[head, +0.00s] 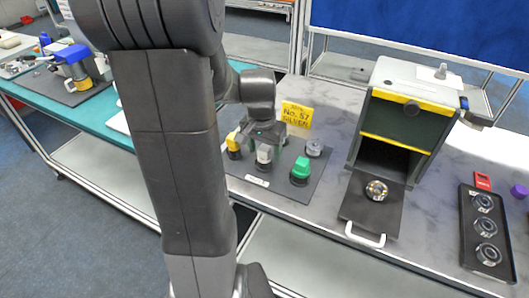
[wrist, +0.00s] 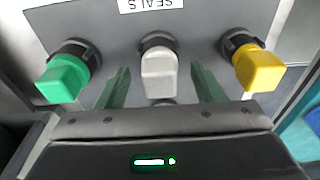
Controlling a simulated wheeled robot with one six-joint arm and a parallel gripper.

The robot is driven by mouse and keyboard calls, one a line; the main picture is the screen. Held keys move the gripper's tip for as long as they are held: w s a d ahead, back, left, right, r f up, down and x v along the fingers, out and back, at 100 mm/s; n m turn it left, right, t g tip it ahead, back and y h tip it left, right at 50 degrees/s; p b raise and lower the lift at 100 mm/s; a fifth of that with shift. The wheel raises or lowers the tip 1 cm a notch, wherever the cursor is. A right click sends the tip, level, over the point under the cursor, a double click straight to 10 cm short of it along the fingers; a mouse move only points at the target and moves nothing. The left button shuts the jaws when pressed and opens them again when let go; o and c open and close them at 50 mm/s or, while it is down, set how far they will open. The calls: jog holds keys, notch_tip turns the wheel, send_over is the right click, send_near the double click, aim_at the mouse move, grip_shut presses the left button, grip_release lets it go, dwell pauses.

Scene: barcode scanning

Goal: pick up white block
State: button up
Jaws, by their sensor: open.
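The white block (wrist: 160,78) stands on a dark round base on a grey board labelled SEALS (wrist: 105,20). It also shows in the head view (head: 264,154), partly covered by my arm. My gripper (wrist: 162,85) is open, with one green-looking finger on each side of the white block and a gap on both sides. In the head view my gripper (head: 264,140) is over the board, coming from above and behind the block. A green block (wrist: 64,76) stands to the left and a yellow block (wrist: 258,68) to the right in the wrist view.
A grey-white round piece (head: 314,148) stands at the board's back right. A yellow sign (head: 296,114) stands behind. An open box (head: 400,110) with a lowered door holding a metal ring (head: 376,190) is to the right. A black tray (head: 468,236) holds several rings.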

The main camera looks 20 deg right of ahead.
jog(key=c, duration=1.1)
jog(key=shift+o, duration=0.2)
